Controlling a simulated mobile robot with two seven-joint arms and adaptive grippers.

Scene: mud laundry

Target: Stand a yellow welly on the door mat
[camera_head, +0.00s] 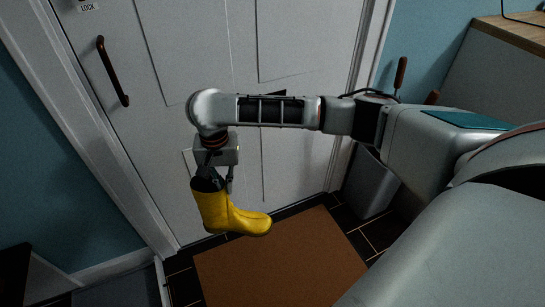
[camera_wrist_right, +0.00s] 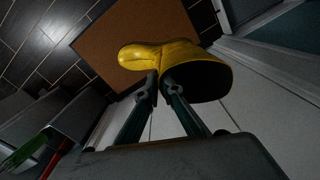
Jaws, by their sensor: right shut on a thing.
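A yellow welly (camera_head: 226,212) hangs upright from my right gripper (camera_head: 213,177), its toe pointing right in the head view. The right gripper is shut on the boot's upper rim. In the right wrist view the welly (camera_wrist_right: 180,62) shows past the fingers of the gripper (camera_wrist_right: 163,82), with its dark opening facing the camera. The brown door mat (camera_head: 285,262) lies on the dark tiled floor. The boot overlaps the mat's far left edge in the head view; its height above the floor is hard to judge. The left gripper does not show.
A white panelled door (camera_head: 190,60) with a dark handle (camera_head: 112,72) stands behind the boot. A grey bin (camera_head: 368,183) with tool handles near it stands right of the mat. The visible part of the mat is bare.

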